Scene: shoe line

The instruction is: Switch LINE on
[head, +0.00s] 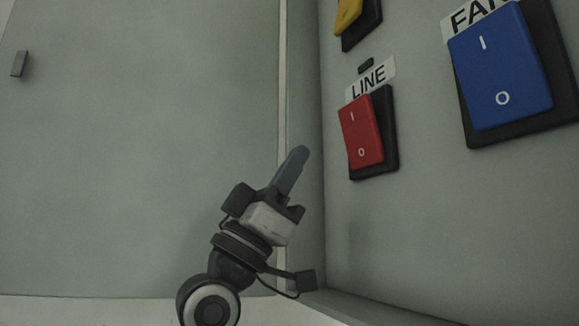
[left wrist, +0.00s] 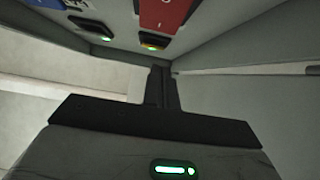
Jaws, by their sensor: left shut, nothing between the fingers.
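The LINE switch is a red rocker (head: 362,133) in a black frame on the right-hand panel, marked I at the top and O at the bottom. Its LINE label (head: 370,80) is above it, with a small dark lamp block (head: 366,65). I cannot tell which end is pressed in. My left gripper (head: 300,154) is shut and empty, left of the switch and apart from it, fingers pointing up and right. In the left wrist view, the fingers (left wrist: 160,84) point toward the panel, and a red rocker (left wrist: 165,14) is partly cut off at the top. My right gripper is not in view.
A blue FAN switch (head: 499,68) is at the right. A yellow switch (head: 348,16) is above LINE, partly cut off. A grey wall (head: 140,140) fills the left. In the left wrist view a green lamp (left wrist: 106,38) glows.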

